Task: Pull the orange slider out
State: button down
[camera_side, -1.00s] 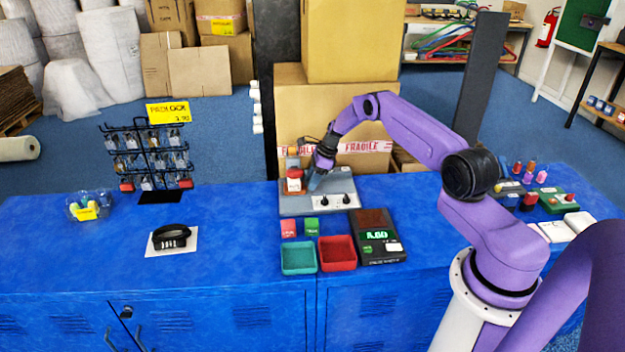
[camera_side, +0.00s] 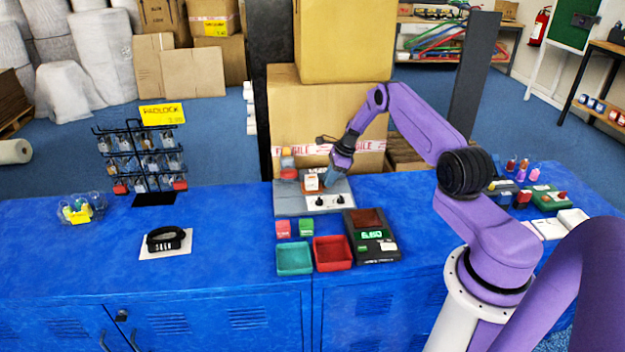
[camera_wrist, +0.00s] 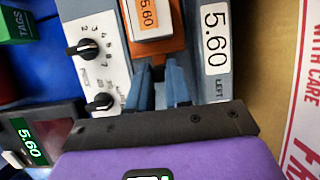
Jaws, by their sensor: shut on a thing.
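In the side view the white block (camera_side: 311,183) stands on the grey housing (camera_side: 284,206), just left of my gripper (camera_side: 329,178). The slider itself is mostly hidden there.
A scale with a green display (camera_side: 372,234) stands in front of the housing at right. A teal tray (camera_side: 294,270) and a red tray (camera_side: 333,265) sit in front. A big carton (camera_side: 285,110) stands close behind.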

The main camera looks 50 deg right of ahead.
jog(key=shift+s+d, duration=1.3)
jog(key=c, duration=1)
grip_release()
jog(key=shift+c, duration=0.2)
jog(key=shift+r, duration=0.25)
jog(key=v, duration=1.7)
